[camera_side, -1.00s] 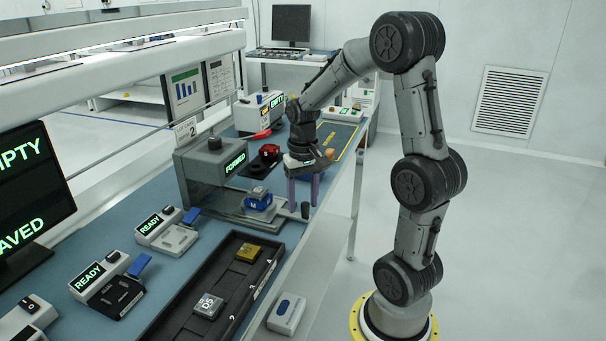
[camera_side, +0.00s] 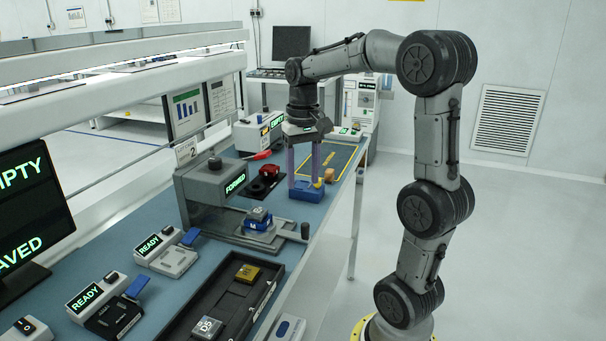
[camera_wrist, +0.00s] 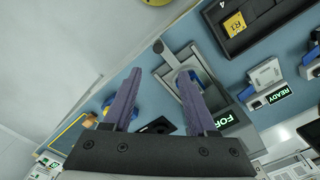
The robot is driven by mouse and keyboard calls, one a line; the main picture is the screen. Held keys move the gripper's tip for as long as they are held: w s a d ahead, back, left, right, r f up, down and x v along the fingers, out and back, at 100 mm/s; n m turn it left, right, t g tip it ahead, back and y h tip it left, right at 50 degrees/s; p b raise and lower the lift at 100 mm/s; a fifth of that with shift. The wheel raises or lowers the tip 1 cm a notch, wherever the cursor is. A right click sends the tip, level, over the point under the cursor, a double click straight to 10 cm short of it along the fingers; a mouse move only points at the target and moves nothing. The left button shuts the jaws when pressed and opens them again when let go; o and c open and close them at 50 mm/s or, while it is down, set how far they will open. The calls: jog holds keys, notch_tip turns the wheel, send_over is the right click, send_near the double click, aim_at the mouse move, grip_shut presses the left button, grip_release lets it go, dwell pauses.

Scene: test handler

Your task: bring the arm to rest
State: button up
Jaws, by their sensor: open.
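My gripper (camera_side: 304,181) is open and empty. Its two purple fingers point down and stand apart, above the right side of the bench near a blue block or holder (camera_side: 306,193) with a yellow part on it. I cannot tell from the side view how high the fingertips are above it. In the wrist view the open fingers (camera_wrist: 160,74) have nothing between them that they grip. My upper arm is raised and bent, with the forearm reaching left over the bench.
A grey press with a FORMED display (camera_side: 205,182) stands left of the gripper, with a blue and grey part (camera_side: 258,219) in front of it. A black tray (camera_side: 213,308) holds a yellow and a grey piece. Two READY fixtures (camera_side: 168,254) stand left. The floor at right is clear.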

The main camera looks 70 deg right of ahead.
jog(key=shift+w+a, duration=0.1)
jog(key=s+a+r+n+t, duration=0.2)
jog(key=a+r+n, duration=0.2)
jog(key=a, duration=0.6)
jog(key=s+a+f+n+t, duration=0.3)
jog(key=s+a+f+n, duration=0.2)
jog(key=s+a+f, duration=0.1)
jog(key=shift+s+a+f+t, duration=0.3)
jog(key=shift+s+a, duration=0.45)
jog(key=shift+a, duration=0.15)
jog(key=shift+r, duration=0.1)
dwell(0.6)
